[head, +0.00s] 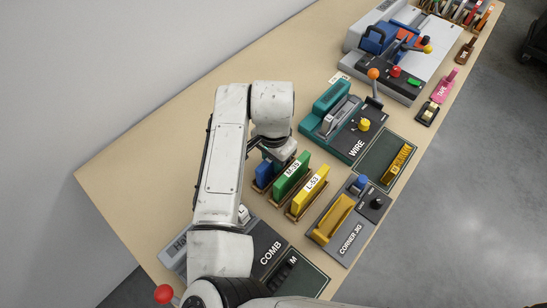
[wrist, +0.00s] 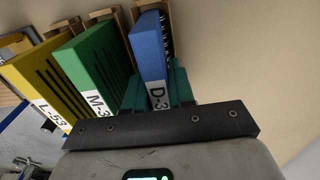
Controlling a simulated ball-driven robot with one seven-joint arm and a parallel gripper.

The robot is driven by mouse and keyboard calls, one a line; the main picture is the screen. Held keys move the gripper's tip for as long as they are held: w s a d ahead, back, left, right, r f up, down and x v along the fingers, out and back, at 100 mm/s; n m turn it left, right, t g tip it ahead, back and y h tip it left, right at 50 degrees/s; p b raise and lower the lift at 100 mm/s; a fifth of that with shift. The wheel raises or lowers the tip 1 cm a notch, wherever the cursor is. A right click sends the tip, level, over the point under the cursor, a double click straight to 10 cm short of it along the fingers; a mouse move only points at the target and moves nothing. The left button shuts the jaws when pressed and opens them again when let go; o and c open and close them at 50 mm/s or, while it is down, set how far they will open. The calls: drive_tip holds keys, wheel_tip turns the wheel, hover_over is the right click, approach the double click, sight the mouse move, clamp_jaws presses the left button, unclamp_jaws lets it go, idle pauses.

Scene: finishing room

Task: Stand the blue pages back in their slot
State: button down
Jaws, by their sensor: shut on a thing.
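The blue pages (head: 263,174), labelled D-3 in the wrist view (wrist: 150,45), stand upright at the left end of a row with green and yellow pages. My gripper (wrist: 158,88) is shut on the blue pages, with teal fingertips on both sides near the label. A wooden slot (wrist: 146,6) shows at their far end; I cannot tell how deep they sit in it. In the head view my arm hides the gripper and part of the blue pages.
The green pages (head: 291,178) and yellow pages (head: 310,195) stand close beside in wooden slots. The teal wire machine (head: 322,133), corner jig (head: 345,236) and comb machine (head: 262,258) surround the row. Bare table (head: 150,165) lies to the left.

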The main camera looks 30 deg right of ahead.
drive_tip(key=c, duration=1.2)
unclamp_jaws()
drive_tip(key=shift+c, duration=0.2)
drive_tip(key=shift+r, duration=0.1)
wheel_tip(320, 180, up, 8)
drive_tip(key=p, duration=0.7)
drive_tip(key=shift+r, duration=1.4)
